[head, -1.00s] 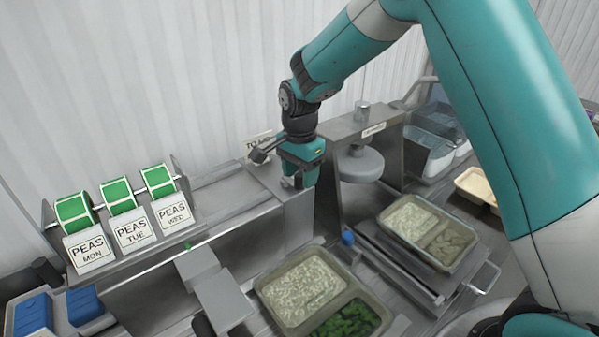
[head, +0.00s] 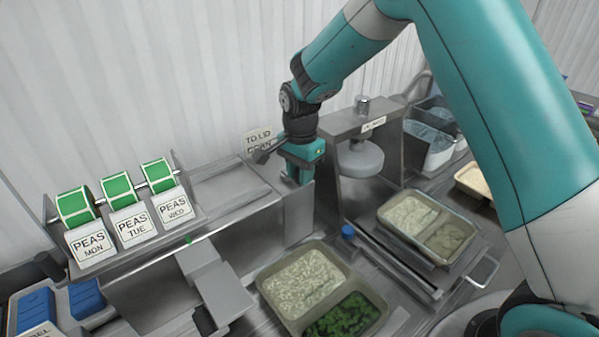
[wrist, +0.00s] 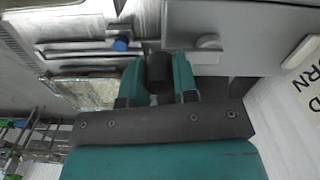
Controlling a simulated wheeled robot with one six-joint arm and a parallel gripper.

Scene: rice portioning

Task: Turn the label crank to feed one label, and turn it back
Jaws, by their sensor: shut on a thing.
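My gripper (head: 300,176) is at the right end of the label dispenser (head: 235,205). In the wrist view its two teal fingers (wrist: 158,80) are closed on a dark cylindrical knob, which appears to be the label crank's handle (wrist: 158,66). The crank's arm is hidden behind my gripper in the head view. Three green label rolls (head: 120,190) sit on the dispenser's rack. White tags reading PEAS MON (head: 90,245), PEAS TUE (head: 131,224) and PEAS WED (head: 174,206) hang in front. A small green piece (head: 188,239) shows on the front rail.
A press-like stand (head: 345,135) with a round head (head: 360,160) is close to my gripper's right. A tray of rice and peas (head: 265,280) lies in front; another tray (head: 388,212) stands to the right. A sign reading TO LID CORN (head: 259,139) is behind.

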